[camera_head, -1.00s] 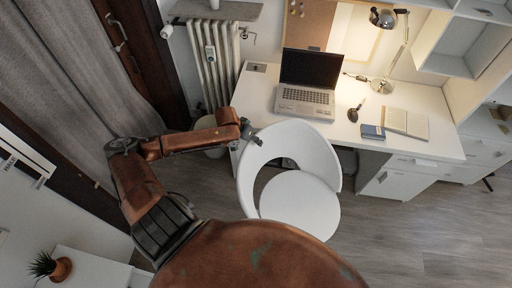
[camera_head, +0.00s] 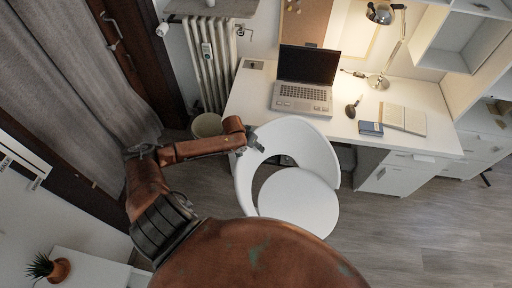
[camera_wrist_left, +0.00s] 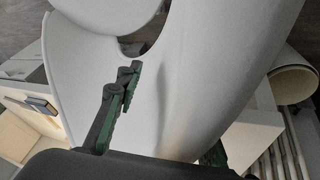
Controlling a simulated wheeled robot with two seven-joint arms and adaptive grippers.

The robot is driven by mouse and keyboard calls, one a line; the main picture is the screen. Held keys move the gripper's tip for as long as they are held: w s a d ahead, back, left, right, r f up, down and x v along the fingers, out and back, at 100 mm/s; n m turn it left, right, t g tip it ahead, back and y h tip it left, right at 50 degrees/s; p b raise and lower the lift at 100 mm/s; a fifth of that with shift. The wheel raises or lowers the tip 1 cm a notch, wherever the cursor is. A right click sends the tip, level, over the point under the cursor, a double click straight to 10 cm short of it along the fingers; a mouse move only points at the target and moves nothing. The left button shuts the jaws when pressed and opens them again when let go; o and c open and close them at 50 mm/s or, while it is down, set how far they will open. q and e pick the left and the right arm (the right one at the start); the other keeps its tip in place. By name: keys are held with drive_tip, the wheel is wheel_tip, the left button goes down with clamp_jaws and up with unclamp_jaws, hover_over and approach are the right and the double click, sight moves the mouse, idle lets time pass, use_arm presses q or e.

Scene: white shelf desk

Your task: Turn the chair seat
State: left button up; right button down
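The white chair has a round seat (camera_head: 298,200) and a curved backrest (camera_head: 308,142), and stands in front of the desk. The backrest faces the desk side. My left gripper (camera_head: 253,138) is at the backrest's upper left edge. In the left wrist view its green-padded fingers (camera_wrist_left: 165,128) are spread wide, with the backrest (camera_wrist_left: 185,85) running between them. One finger lies over the inner face; the other is mostly hidden at the outer side. Contact cannot be told. Part of the seat (camera_wrist_left: 105,12) shows at the top. My right gripper is not in view.
The white desk (camera_head: 255,95) behind the chair holds a laptop (camera_head: 303,92), a lamp (camera_head: 380,82), a blue box (camera_head: 370,129) and an open book (camera_head: 403,118). A bin (camera_head: 207,126) and radiator (camera_head: 212,55) stand left of it. Floor right of the chair is clear.

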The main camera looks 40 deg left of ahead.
use_arm(q)
drive_tip(key=shift+c, duration=0.7)
clamp_jaws()
drive_tip(key=shift+a, duration=0.1)
